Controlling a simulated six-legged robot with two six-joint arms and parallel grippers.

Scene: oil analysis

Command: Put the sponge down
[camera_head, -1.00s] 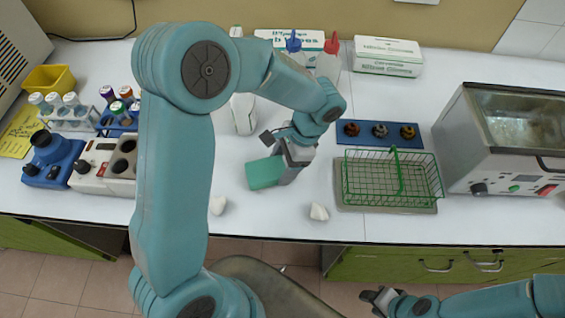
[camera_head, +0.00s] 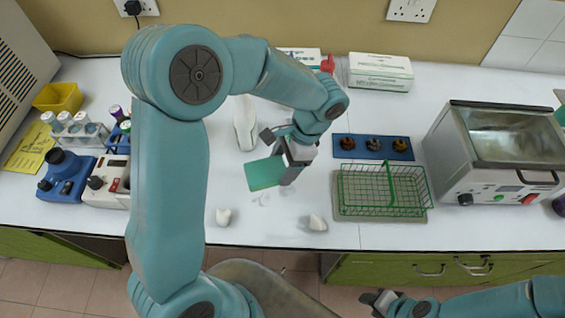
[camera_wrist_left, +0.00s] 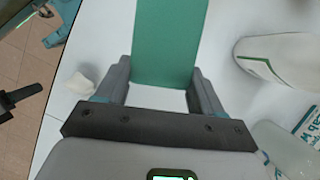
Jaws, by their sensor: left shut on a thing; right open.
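The sponge is a flat green block (camera_head: 265,173) in the head view, over the white bench left of the green basket. My left gripper (camera_head: 284,168) is shut on the sponge by its right end. In the left wrist view the green sponge (camera_wrist_left: 168,45) sits between the two fingers (camera_wrist_left: 160,85) and extends away from them. I cannot tell whether its underside touches the bench. My right gripper (camera_head: 380,300) is open and empty in front of the bench, at the bottom of the head view.
Crumpled white pieces (camera_head: 223,216) (camera_head: 317,222) lie near the bench's front edge. A green wire basket (camera_head: 382,190) and a blue holder with knobs (camera_head: 373,147) are to the right. A metal bath (camera_head: 497,155) stands further right.

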